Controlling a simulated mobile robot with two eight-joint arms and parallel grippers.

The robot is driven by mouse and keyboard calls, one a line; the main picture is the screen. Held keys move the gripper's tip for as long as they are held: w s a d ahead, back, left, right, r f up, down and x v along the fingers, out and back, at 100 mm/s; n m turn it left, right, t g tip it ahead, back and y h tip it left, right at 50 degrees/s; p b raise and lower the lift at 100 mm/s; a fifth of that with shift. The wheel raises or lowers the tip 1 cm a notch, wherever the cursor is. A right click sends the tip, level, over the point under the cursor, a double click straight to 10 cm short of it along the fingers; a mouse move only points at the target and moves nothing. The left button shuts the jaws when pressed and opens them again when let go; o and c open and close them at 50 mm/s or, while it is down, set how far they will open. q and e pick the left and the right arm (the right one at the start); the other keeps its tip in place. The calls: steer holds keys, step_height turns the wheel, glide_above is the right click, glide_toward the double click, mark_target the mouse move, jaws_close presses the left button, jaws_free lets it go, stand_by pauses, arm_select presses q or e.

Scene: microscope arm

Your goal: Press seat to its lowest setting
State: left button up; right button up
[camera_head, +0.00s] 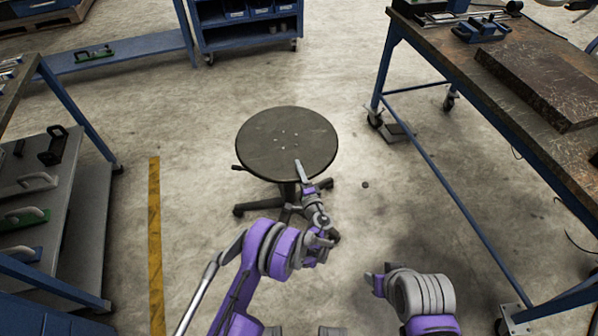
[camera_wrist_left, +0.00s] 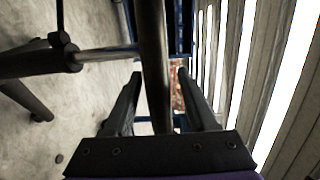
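The stool's round dark seat (camera_head: 285,140) is in the middle of the head view, above dark legs (camera_head: 245,208). A small lever (camera_head: 238,168) sticks out at its left. My left gripper (camera_head: 301,172) is at the seat's near edge, with one finger over its top. In the left wrist view, the seat (camera_wrist_left: 155,70) shows edge-on between the two spread fingers of my left gripper (camera_wrist_left: 160,90), with gaps at both sides. The stool's metal shaft (camera_wrist_left: 110,53) joins a dark housing at the left. My right gripper (camera_head: 375,282) is right of the stool, away from it; its opening is unclear.
A workbench with a blue frame (camera_head: 440,185) stands at the right. Shelves with tools (camera_head: 40,200) stand at the left. A blue wheeled cabinet (camera_head: 250,35) is at the back. Concrete floor around the stool is mostly clear, with a yellow stripe (camera_head: 155,235) at its left.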

arm_select(q)
jaws_close()
stand_by(1.3)
